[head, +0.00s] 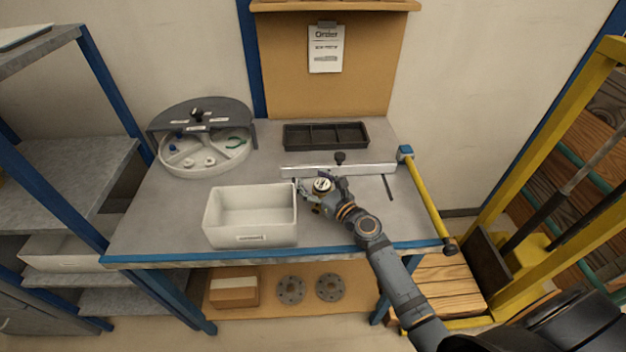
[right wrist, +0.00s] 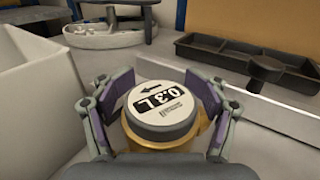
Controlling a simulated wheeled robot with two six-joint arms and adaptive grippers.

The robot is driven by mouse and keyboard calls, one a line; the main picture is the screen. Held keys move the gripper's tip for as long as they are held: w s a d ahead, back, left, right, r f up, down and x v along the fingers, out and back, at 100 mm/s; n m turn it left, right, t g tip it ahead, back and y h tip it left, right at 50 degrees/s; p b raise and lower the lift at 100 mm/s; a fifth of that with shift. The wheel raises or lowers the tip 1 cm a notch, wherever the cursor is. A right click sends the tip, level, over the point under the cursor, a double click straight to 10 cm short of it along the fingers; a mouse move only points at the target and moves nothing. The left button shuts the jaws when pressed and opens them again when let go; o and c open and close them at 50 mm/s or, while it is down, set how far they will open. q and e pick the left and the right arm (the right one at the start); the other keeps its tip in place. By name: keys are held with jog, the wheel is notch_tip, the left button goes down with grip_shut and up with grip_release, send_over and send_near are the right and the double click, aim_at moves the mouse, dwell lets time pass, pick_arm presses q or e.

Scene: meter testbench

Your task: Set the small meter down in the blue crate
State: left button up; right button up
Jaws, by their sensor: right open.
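The small meter (head: 322,184) stands on the bench just right of the white crate. In the right wrist view it is a brass-coloured body with a round white and dark cap (right wrist: 162,108) marked "0.3 L" and an arrow. My right gripper (right wrist: 164,92) is open, with one purple-padded finger on each side of the meter. I cannot tell whether the pads touch it. The only open crate on the bench (head: 251,240) is white, not blue, and looks empty; its wall (right wrist: 38,95) fills the left of the wrist view. My left gripper is not in view.
A metal rail (head: 300,171) with a dark knob (head: 340,157) lies behind the meter. A black divided tray (head: 326,135) and a round grey-and-white sorter (head: 203,155) stand further back. A yellow bar (head: 428,200) lies at the bench's right edge.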

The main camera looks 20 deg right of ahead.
jog(key=shift+r, duration=0.25)
jog(key=b+v, duration=0.1)
jog(key=v, duration=0.2)
jog(key=b+v, duration=0.1)
jog(key=v, duration=0.3)
jog(key=b+v, duration=0.2)
jog(key=v, duration=0.1)
jog(key=shift+s+d+f, duration=0.15)
jog(key=shift+s+f, duration=0.2)
jog(key=shift+f, duration=0.05)
jog(key=shift+s+d+r+b, duration=0.15)
jog(key=shift+s+b, duration=0.3)
jog(key=shift+b, duration=0.15)
jog(key=shift+s+r, duration=0.15)
